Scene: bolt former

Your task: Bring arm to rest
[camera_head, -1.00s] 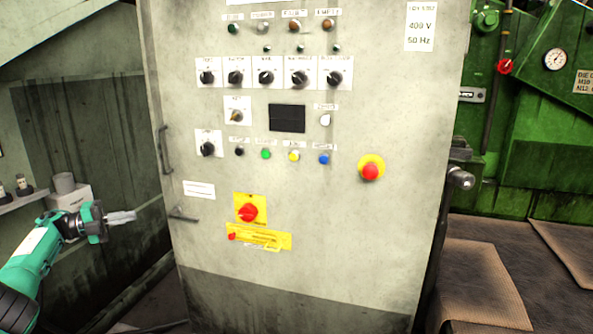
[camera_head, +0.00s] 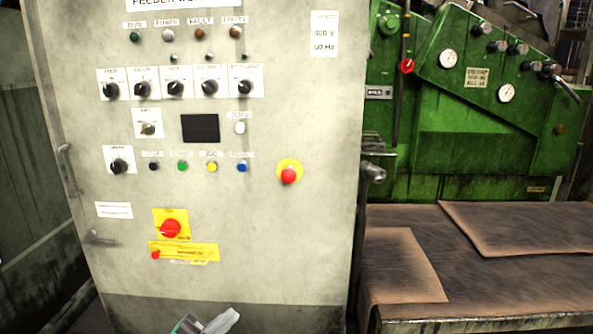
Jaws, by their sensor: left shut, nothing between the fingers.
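My left gripper (camera_head: 224,321) shows at the bottom edge, in front of the lower dark band of the grey control cabinet (camera_head: 260,245). Only its pale fingertips and a bit of the green and grey hand are in frame. The fingers are together and hold nothing. The rest of my left arm is below the picture. My right gripper is out of view.
The cabinet carries knobs, coloured buttons, a red emergency stop (camera_head: 289,175) and a red switch on yellow (camera_head: 170,228). A green machine (camera_head: 460,150) with gauges stands at the right. Brown mats (camera_head: 404,268) lie on a surface before it.

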